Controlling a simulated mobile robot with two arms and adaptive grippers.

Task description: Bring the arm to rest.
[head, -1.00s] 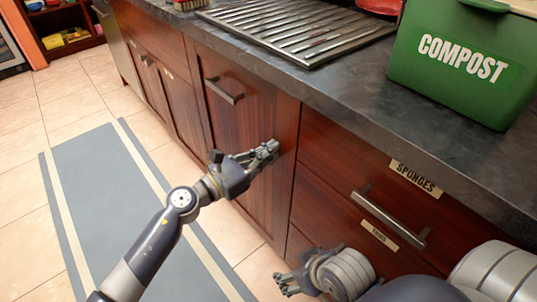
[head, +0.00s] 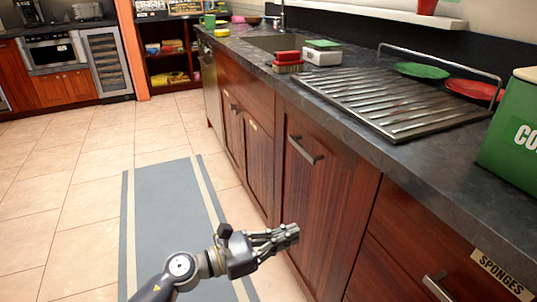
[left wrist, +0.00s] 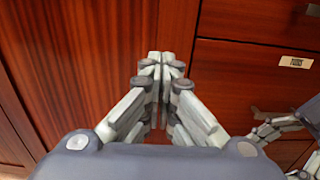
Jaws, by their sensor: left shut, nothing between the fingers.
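My left gripper (head: 291,235) is in front of the dark red wooden cabinets, at the lower middle of the head view. It is shut and empty. In the left wrist view its fingertips (left wrist: 160,60) meet in front of a plain wooden cabinet front (left wrist: 90,50), and I cannot tell whether they touch it. My right gripper (left wrist: 275,128) shows only in part at the right edge of the left wrist view. Its finger opening is not clear there, and it is out of the head view.
A drawer with a sponges label (head: 503,273) is at lower right. A grey mat (head: 165,225) lies on open tiled floor.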

